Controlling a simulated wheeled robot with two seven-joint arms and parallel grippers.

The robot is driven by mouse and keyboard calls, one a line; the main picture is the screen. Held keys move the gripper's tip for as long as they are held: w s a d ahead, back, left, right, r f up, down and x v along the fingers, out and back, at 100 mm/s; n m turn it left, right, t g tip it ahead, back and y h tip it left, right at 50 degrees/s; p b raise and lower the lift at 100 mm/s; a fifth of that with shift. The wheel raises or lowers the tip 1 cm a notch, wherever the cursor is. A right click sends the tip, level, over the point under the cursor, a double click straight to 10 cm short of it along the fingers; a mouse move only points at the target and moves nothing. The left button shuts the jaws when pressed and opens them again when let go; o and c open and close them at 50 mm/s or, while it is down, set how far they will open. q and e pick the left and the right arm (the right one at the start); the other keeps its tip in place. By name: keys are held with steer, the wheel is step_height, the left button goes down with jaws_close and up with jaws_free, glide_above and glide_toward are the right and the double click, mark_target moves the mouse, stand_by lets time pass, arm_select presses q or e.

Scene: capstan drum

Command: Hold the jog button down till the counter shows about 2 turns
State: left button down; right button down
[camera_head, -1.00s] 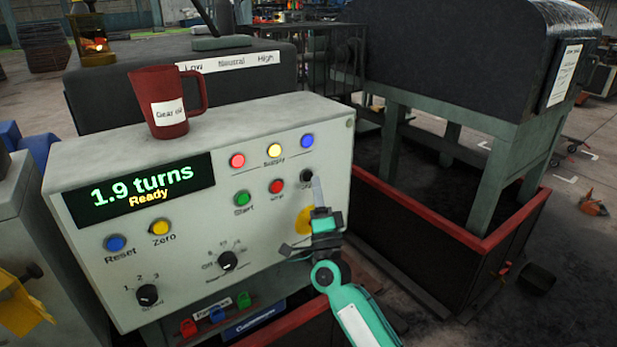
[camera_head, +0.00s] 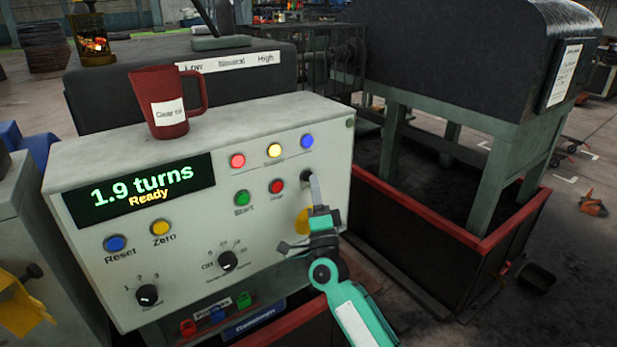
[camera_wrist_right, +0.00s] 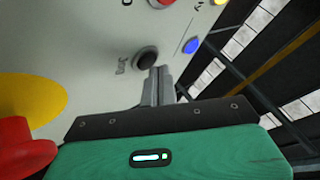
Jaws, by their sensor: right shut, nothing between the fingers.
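The black jog button (camera_head: 306,174) is at the right of the grey control panel (camera_head: 200,265). It also shows in the right wrist view (camera_wrist_right: 147,59). The counter display (camera_head: 140,192) reads "1.9 turns" with "Ready" below it. My right gripper (camera_head: 314,182) is shut and empty, its fingertips just below the button. In the right wrist view the shut fingers (camera_wrist_right: 158,75) end close to the button's lower right edge; I cannot tell whether they touch it. My left gripper is not in view.
A red mug (camera_head: 168,125) labelled Gear oil stands on the panel's top. Red stop (camera_head: 277,186) and green start (camera_head: 242,198) buttons lie left of the jog button. A yellow disc with a red part (camera_wrist_right: 30,100) is close beside my gripper. A red-edged bin (camera_head: 450,225) stands right.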

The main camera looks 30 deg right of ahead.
steer(key=shift+w+y, duration=0.3)
steer(key=shift+w, duration=0.15)
stand_by(0.6)
steer(key=shift+s, duration=0.1)
stand_by(0.4)
steer(key=shift+s, duration=0.7)
steer(key=shift+s, duration=0.15)
steer(key=s, duration=0.2)
steer(key=s+p, duration=0.1)
steer(key=s, duration=0.1)
steer(key=shift+s+d+p, duration=0.2)
steer(key=shift+s+p, duration=0.1)
steer(key=shift+s, duration=0.1)
stand_by(0.6)
